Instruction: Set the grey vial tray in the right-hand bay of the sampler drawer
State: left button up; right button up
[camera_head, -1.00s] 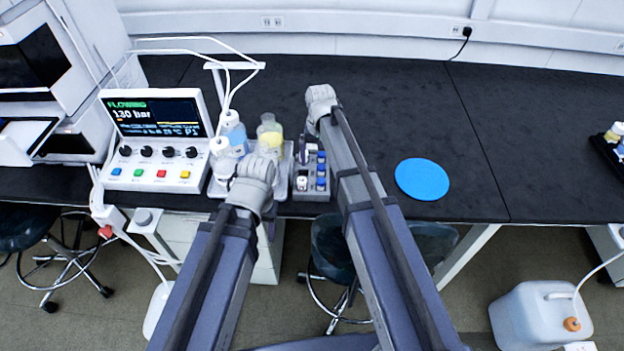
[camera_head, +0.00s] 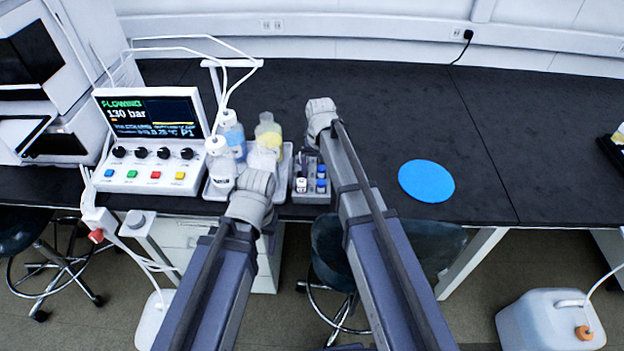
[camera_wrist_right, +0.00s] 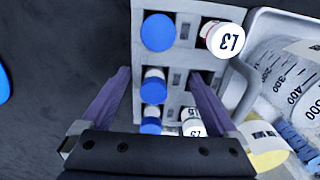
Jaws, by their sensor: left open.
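The grey vial tray (camera_head: 311,196) stands on the dark bench, holding blue-capped and white-capped vials. In the right wrist view the tray (camera_wrist_right: 180,78) fills the middle, with a white cap marked L3 at its upper right. My right gripper (camera_wrist_right: 160,85) is over the tray, its purple fingers spread apart. One finger is at the tray's left edge and the other overlaps its right column. I cannot tell if they press on the tray. My left gripper (camera_head: 268,240) is open and mostly hidden behind its own arm, near the bench's front edge. I cannot make out the sampler drawer's bays.
A white tray with bottles (camera_head: 220,190) stands close left of the vial tray. A control panel (camera_head: 150,140) reading 130 bar and an instrument stack (camera_head: 35,75) are farther left. A blue disc (camera_head: 426,181) lies to the right, with bare bench around it.

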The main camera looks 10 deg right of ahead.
aim_at(319, 167)
jog(key=c, duration=1.4)
jog(key=shift+r, duration=0.1)
notch_tip(319, 167, up, 10)
jog(key=p, duration=1)
